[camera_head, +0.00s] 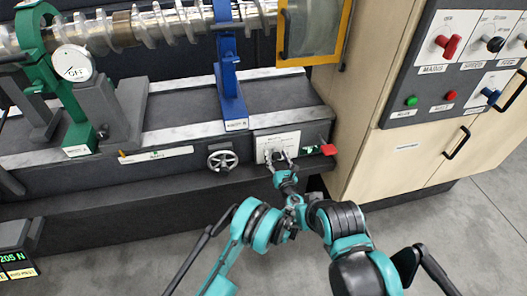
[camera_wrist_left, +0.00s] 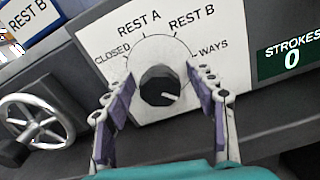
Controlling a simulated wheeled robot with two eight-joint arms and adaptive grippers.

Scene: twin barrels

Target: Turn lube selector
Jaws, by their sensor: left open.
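The lube selector is a dark faceted knob (camera_wrist_left: 158,86) on a white plate (camera_wrist_left: 108,62) marked CLOSED, REST A, REST B and WAYS. A small pale mark shows at the knob's lower right, below the WAYS line. My left gripper (camera_wrist_left: 165,88) is open, with one purple-padded finger on each side of the knob and a visible gap to both. In the head view my left gripper (camera_head: 281,160) is at the front of the machine bed, over the plate (camera_head: 284,138), and the knob is mostly hidden there. My right gripper is not visible.
A handwheel (camera_head: 222,157) is left of the plate. A green STROKES counter (camera_wrist_left: 292,58) reading 0 and a red part (camera_head: 328,149) are to its right. A blue steady rest (camera_head: 230,85) stands above. The cabinet (camera_head: 405,145) with switches is at right.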

